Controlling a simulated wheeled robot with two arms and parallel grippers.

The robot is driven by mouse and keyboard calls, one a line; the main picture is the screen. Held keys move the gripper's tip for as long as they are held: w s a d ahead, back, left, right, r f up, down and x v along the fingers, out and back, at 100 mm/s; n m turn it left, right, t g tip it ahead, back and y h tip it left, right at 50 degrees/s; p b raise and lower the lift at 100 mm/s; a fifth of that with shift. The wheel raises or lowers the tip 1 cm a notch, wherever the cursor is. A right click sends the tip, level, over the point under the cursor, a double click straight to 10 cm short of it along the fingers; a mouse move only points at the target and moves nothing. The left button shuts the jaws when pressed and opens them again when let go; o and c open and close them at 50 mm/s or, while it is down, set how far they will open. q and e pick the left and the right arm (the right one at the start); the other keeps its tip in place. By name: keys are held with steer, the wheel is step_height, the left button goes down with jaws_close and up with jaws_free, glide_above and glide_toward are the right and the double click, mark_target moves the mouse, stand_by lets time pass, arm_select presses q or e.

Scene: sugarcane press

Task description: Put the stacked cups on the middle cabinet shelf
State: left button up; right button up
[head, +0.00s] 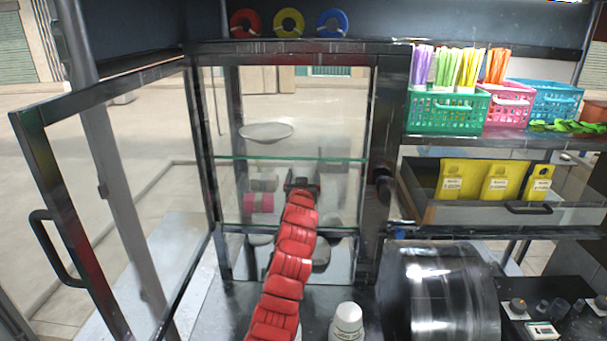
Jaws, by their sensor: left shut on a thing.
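The glass cabinet (377,140) stands in the middle of the head view, its framed glass door (35,150) swung open to the left. Its upper shelf (230,158) and the shelf below it (235,228) show as thin edges. My left gripper (301,182), at the end of the red arm, reaches between these two levels. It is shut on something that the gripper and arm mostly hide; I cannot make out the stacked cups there. Just left of the gripper are small pink (258,203) and greyish (264,182) cylindrical items. My right gripper is not in view.
A pale shallow dish (266,131) is on the upper shelf. Dark rounded items (321,256) show lower down. A white-capped bottle (347,320) and a shiny drum (440,290) stand in front and right. The green basket (447,110) and yellow packets (465,181) are at right.

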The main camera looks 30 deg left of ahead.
arm_select(q)
steer(key=shift+f, duration=0.1)
steer(key=shift+f, duration=0.15)
steer(key=o, duration=1.2)
steer(key=shift+r, duration=0.3)
steer(key=shift+s+d+f, duration=0.1)
steer(key=shift+s+f, duration=0.05)
steer(key=shift+b+v, duration=2.35)
steer(key=shift+v, duration=3.55)
